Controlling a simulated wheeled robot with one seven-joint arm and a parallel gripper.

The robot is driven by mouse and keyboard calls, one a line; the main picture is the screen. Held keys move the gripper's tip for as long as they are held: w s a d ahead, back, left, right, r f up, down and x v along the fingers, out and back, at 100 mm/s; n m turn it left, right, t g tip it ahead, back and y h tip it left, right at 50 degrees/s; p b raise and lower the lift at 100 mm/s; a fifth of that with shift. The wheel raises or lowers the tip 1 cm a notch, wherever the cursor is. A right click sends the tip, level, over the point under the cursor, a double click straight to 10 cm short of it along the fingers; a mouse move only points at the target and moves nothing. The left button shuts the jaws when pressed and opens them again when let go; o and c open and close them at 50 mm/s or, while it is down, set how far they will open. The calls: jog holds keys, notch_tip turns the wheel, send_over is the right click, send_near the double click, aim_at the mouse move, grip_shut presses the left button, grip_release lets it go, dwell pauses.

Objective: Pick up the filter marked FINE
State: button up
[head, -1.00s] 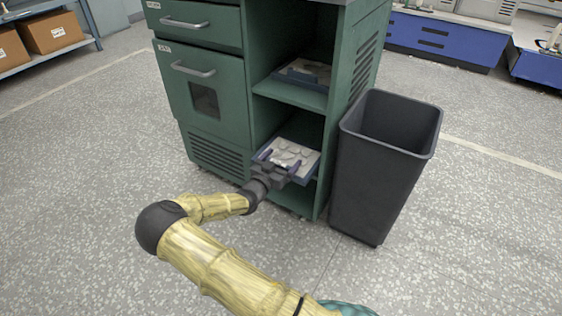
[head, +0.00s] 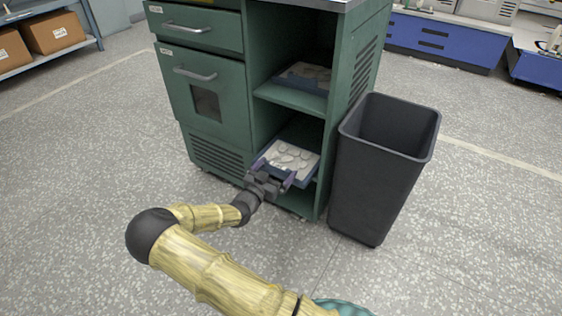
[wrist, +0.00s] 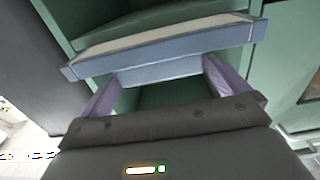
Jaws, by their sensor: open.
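No FINE mark is readable, so I cannot tell which piece is that filter. My gripper (head: 271,178) is open and empty at the tray's front edge, its purple fingers spread. In the wrist view the blue tray's edge (wrist: 160,50) crosses beyond the fingers of my gripper (wrist: 160,80); the tray's top and contents are hidden there. I cannot tell whether the fingers touch the tray.
The green cabinet (head: 216,138) has a drawer and a door on its left. A second tray (head: 304,77) lies on the upper shelf (head: 292,97). A dark bin (head: 375,185) stands close on the right. The floor in front is clear.

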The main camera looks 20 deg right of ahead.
jog(key=p+v, duration=0.5)
jog(key=v, duration=0.8)
jog(key=shift+s+a, duration=0.2)
jog(key=shift+s, duration=0.05)
